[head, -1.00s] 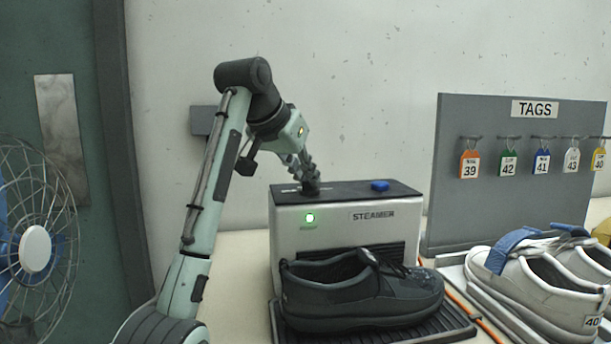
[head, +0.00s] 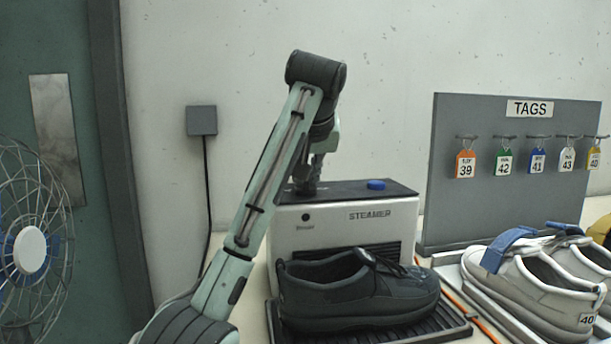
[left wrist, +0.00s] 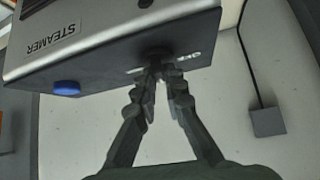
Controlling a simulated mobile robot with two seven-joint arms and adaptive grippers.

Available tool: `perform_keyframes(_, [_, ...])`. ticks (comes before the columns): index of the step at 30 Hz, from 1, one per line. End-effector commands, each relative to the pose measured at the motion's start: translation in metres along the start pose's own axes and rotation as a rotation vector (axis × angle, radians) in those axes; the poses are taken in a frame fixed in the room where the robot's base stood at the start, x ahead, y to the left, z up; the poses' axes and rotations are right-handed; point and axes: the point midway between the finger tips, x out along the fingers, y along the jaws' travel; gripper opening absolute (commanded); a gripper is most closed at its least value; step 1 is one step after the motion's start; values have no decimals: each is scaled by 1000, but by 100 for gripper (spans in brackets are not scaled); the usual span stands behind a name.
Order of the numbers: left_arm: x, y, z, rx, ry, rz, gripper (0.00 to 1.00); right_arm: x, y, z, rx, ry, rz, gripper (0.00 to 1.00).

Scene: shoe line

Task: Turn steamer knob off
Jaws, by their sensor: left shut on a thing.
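The steamer (head: 345,228) is a silver box with a dark top, standing behind a dark shoe. Its small front lamp (head: 306,217) is dark. My left gripper (head: 305,186) is at the left end of the steamer's top, partly hidden behind my own arm. In the left wrist view, its fingers (left wrist: 163,72) are shut on the dark round knob (left wrist: 155,53) on the steamer's top, beside white lettering. The fingers cover part of the knob. A blue button (head: 376,184) sits on the top's right side; it also shows in the left wrist view (left wrist: 66,88). My right gripper is not in view.
The dark shoe (head: 355,294) rests on a ribbed black tray (head: 452,328) in front of the steamer. A grey tag board (head: 520,206) and white shoes (head: 530,280) stand to the right. A wire fan (head: 30,250) is at the left. A cable runs down from a wall box (head: 201,120).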

Motion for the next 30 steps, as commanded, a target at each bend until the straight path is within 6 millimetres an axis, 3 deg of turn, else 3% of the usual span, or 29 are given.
perform_keyframes(12, [0, 0, 0, -4, -1, -4, 0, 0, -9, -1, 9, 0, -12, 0])
perform_keyframes(13, [0, 0, 0, -4, -1, -4, 13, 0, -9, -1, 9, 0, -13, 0])
perform_keyframes(18, [0, 0, 0, -4, -1, -4, 31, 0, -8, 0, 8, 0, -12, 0])
perform_keyframes(30, [-8, 0, -8, -4, 1, -4, 31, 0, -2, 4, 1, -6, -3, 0])
